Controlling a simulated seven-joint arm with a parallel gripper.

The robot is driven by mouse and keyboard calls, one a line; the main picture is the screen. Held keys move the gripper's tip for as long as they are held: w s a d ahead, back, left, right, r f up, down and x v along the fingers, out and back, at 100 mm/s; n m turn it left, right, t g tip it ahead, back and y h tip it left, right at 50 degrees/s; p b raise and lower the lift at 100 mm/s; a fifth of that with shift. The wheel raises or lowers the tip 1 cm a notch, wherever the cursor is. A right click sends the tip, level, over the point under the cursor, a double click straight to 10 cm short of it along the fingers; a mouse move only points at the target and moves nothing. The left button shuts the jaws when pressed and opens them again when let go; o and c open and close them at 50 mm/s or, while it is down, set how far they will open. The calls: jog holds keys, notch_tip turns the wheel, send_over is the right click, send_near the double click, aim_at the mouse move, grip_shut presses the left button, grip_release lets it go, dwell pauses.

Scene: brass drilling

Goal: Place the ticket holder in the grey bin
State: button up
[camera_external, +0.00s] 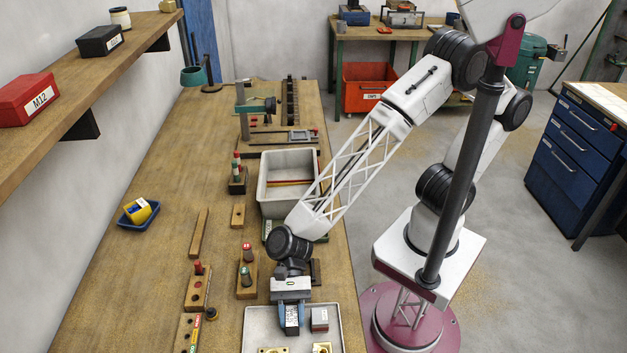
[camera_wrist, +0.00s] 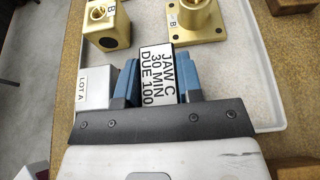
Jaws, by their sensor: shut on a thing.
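The ticket holder (camera_wrist: 158,75) has a white face reading "JAW C 30 MIN DUE 100" in the wrist view. It sits between the two blue fingers of my gripper (camera_wrist: 157,82), which is shut on it. In the external view my gripper (camera_external: 292,306) points down over the near end of the bench, with the dark ticket holder (camera_external: 292,321) at its fingertips, over the pale tray. I cannot tell whether it touches the tray.
The pale tray (camera_wrist: 250,95) also holds a grey "LOT A" box (camera_wrist: 96,87) beside my left finger and two brass parts, a block (camera_wrist: 107,27) and a flanged piece (camera_wrist: 195,20). Wooden blocks with knobs (camera_external: 247,272) stand left of the path between tray and bin.

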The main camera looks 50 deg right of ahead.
jog(key=shift+f, duration=0.25)
jog(key=shift+f, duration=0.1)
jog(key=o, duration=0.9)
jog(key=shift+o, duration=0.2)
jog(key=shift+v, duration=6.05)
